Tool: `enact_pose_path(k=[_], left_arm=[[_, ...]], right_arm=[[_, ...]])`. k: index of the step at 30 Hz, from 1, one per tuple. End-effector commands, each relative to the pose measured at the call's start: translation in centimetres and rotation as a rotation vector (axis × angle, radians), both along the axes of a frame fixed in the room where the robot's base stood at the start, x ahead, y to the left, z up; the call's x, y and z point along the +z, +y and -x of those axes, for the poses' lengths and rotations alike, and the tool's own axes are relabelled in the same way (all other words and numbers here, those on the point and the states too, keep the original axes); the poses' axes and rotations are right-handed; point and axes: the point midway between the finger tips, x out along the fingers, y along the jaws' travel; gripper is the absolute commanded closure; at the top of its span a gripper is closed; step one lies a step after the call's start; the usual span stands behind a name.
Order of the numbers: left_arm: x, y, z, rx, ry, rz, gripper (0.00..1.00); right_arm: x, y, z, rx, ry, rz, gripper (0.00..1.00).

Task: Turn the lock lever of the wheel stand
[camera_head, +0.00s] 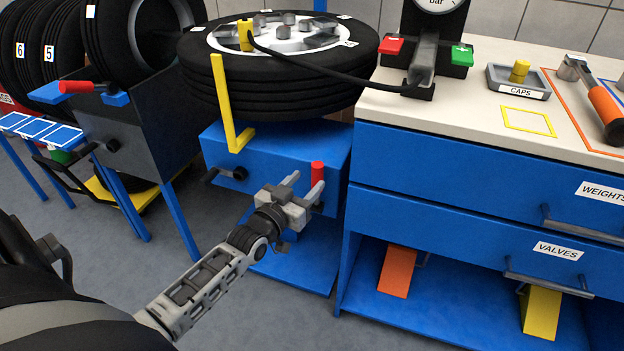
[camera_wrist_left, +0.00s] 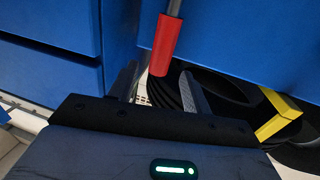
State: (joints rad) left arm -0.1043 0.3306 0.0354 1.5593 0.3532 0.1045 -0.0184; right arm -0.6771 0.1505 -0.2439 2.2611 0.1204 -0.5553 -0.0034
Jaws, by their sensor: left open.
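The wheel stand (camera_head: 270,152) is a blue box carrying stacked tyres. A red-gripped lever (camera_head: 317,172), seemingly the lock lever, is on its front right. It hangs down from the top in the left wrist view (camera_wrist_left: 165,45), with a grey rod above the red grip. My left gripper (camera_head: 307,183) is open at the lever. In the left wrist view, the grip's end appears between the two fingertips (camera_wrist_left: 159,75), with gaps on both sides. I cannot tell how deep it sits between them. My right gripper is not in view.
A black crank handle (camera_head: 225,175) and a yellow bracket (camera_head: 228,105) are on the stand's left. A blue drawer bench (camera_head: 480,180) stands close on the right. A black hose (camera_head: 340,72) runs from the wheel to the gauge unit. Grey floor is open in front.

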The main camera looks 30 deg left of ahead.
Motion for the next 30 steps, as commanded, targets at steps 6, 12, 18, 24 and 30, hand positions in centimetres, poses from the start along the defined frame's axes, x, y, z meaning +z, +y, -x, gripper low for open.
enact_pose_path(k=[6, 12, 18, 24, 30], left_arm=[[-0.1, 0.1, -2.8, 0.000, 0.000, 0.000, 0.51], [0.0, 0.2, -3.5, 0.000, 0.001, -0.001, 0.51], [0.0, 0.1, -3.5, 0.000, 0.001, -0.001, 0.51], [0.0, 0.1, -3.5, 0.000, 0.001, -0.001, 1.00], [-0.2, 0.0, -3.4, -0.002, -0.007, -0.002, 1.00]], right_arm=[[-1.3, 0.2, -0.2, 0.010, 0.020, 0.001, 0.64], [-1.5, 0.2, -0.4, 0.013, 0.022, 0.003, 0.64], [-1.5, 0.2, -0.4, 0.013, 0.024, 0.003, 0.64], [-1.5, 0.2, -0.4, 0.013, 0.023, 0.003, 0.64], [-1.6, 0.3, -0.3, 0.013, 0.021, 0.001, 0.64]])
